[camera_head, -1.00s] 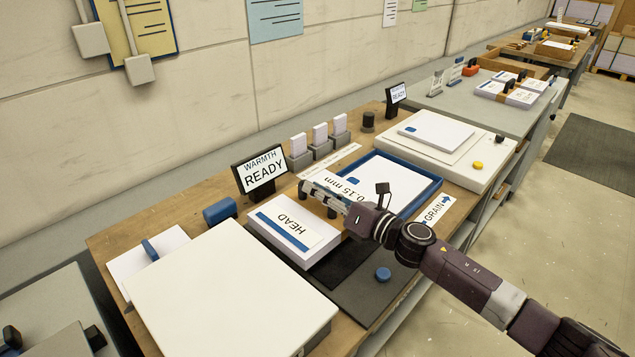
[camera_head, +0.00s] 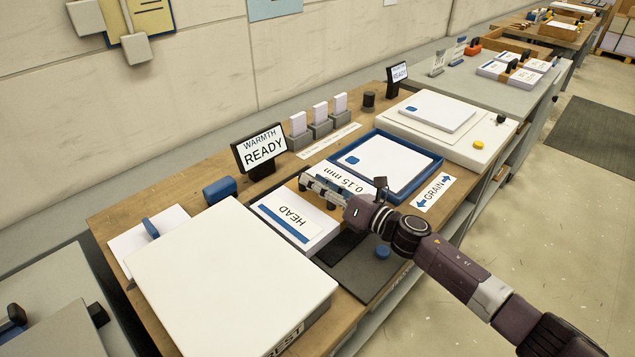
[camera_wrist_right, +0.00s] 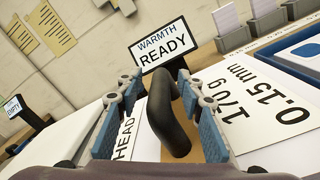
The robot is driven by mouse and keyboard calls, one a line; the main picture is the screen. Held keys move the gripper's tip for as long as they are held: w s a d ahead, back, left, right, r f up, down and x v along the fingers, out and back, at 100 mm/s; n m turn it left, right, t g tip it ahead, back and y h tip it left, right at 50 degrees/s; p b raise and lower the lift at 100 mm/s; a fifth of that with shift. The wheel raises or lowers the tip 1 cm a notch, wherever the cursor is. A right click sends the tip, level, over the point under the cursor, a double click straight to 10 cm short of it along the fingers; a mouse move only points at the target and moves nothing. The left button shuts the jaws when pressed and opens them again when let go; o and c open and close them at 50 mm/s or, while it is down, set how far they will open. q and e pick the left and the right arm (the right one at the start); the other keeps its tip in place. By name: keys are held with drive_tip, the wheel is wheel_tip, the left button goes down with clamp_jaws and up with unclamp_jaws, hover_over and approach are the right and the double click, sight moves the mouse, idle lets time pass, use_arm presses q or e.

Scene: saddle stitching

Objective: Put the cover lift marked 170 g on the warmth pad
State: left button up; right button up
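The white cover lift (camera_wrist_right: 265,117) marked "170 g 0.15 mm" shows in the right wrist view. In the head view its "0.15 mm" end (camera_head: 346,178) shows behind my right gripper (camera_head: 310,187), which hides the rest. A black handle (camera_wrist_right: 172,112) stands between the fingers of my right gripper (camera_wrist_right: 160,95) in the wrist view. The fingers are apart, with a gap on the left side of the handle. A dark flat pad (camera_head: 352,268), probably the warmth pad, lies in front of the "HEAD" stack. The "WARMTH READY" sign (camera_head: 262,149) stands behind. My left gripper is not in view.
The white "HEAD" stack (camera_head: 287,218) sits left of my right gripper. A large white block (camera_head: 230,275) fills the front left. A blue tray (camera_head: 432,172) and a "GRAIN" label (camera_head: 434,192) are to the right.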

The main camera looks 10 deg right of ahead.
drive_tip(key=b+v, duration=0.2)
drive_tip(key=v, duration=0.8)
drive_tip(key=shift+s+d+f, duration=0.1)
drive_tip(key=shift+s+f, duration=0.05)
drive_tip(key=shift+b+v, duration=0.35)
drive_tip(key=shift+v, duration=0.45)
